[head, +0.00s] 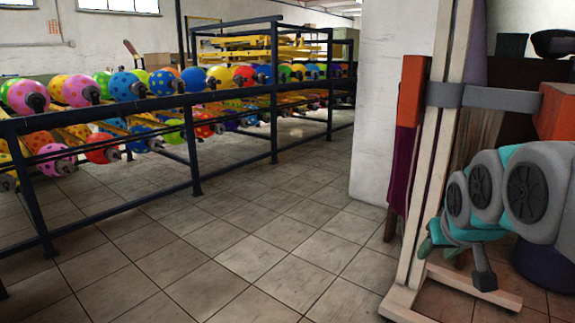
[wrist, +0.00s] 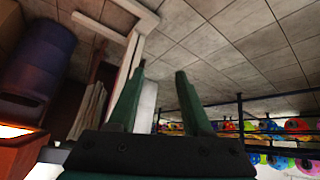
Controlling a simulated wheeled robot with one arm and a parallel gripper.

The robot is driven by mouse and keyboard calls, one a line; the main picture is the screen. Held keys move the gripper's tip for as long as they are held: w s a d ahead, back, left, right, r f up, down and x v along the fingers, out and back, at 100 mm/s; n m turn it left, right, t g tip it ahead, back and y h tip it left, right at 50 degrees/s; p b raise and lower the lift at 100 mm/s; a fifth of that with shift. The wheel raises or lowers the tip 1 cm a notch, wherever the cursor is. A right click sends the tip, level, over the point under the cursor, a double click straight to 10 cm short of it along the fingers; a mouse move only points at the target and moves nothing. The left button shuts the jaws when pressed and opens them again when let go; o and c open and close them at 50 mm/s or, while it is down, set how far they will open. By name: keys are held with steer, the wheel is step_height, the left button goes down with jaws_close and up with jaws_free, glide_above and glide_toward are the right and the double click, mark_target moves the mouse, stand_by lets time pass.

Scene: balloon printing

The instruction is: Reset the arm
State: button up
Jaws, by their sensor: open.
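My gripper (wrist: 161,68) shows in the wrist view as two dark green fingers standing apart, open, with nothing between them. The fingers hang in the air above the tiled floor. The wrist picture is turned over, with the floor (wrist: 220,30) at the top.
A dark blue railing (head: 230,97) fronts rows of colourful balloons (head: 128,86) at the left. A white pillar (head: 380,100) stands behind the post. Orange blocks (head: 411,90) are fixed near the post, and a blue-purple barrel (head: 545,268) stands behind my arm. The middle floor (head: 270,220) is clear.

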steer(key=s+a+f+g+y, duration=0.1)
steer(key=s+a+f+g, duration=0.3)
steer(key=s, duration=0.9)
steer(key=s+a+f+n+g+y, duration=0.1)
steer(key=s+a+f+g, duration=0.4)
steer(key=s+a+f, duration=0.4)
steer(key=s+f, duration=0.3)
steer(key=f, duration=0.1)
steer(key=shift+s, duration=0.35)
